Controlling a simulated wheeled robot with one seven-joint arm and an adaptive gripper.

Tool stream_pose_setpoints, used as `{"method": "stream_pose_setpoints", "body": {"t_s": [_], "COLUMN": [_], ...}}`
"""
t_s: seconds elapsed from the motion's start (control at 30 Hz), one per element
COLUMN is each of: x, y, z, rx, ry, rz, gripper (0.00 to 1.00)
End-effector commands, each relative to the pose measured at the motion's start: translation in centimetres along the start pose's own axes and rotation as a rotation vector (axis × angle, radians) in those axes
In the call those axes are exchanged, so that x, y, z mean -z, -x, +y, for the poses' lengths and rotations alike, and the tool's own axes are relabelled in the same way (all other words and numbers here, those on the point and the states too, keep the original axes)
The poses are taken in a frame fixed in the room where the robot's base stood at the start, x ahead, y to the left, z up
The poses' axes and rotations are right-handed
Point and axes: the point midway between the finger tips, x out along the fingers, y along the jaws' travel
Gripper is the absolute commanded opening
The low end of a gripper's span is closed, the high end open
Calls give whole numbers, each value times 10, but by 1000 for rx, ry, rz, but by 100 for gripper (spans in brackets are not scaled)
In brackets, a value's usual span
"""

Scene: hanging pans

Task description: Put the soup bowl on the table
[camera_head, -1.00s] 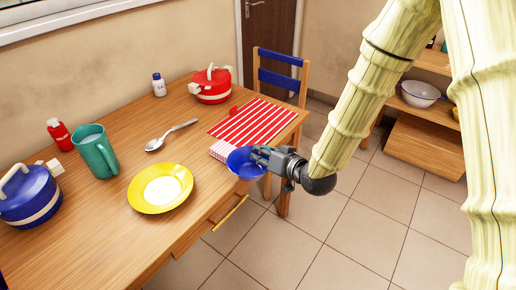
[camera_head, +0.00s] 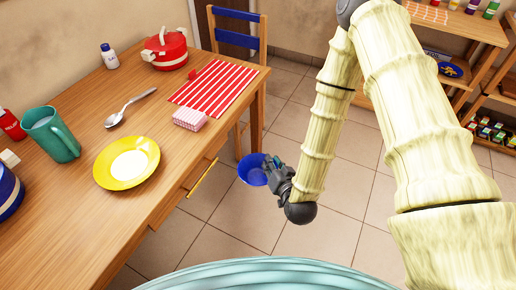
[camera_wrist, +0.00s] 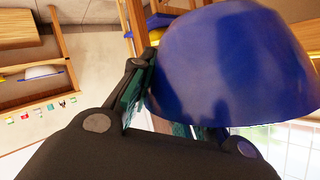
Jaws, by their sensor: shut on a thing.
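The blue soup bowl (camera_head: 252,170) is held by its rim in my gripper (camera_head: 271,168), off the table's right edge and over the tiled floor. In the wrist view the bowl (camera_wrist: 235,65) fills the upper right, with my gripper's fingers (camera_wrist: 180,105) shut at its edge. The wooden table (camera_head: 75,225) fills the left side of the head view. My gripper and the bowl are apart from it.
On the table are a yellow plate (camera_head: 127,162), teal mug (camera_head: 54,138), spoon (camera_head: 130,108), red pot (camera_head: 165,50), white bottle (camera_head: 109,57), striped mat (camera_head: 214,90) and pink-white box (camera_head: 189,118). A blue-backed chair (camera_head: 237,40) stands behind. Shelves (camera_head: 465,30) are at right.

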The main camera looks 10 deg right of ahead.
Motion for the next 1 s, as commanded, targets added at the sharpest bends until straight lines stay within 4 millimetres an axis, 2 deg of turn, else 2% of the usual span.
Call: {"method": "stream_pose_setpoints", "body": {"t_s": [0.1,0.53,1.0], "x": [-11,-38,-38], "y": [4,12,12], "z": [19,64,60], "rx": [-41,-140,-133], "ry": [-18,-58,-55], "rz": [22,78,71], "gripper": [0,0,0]}}
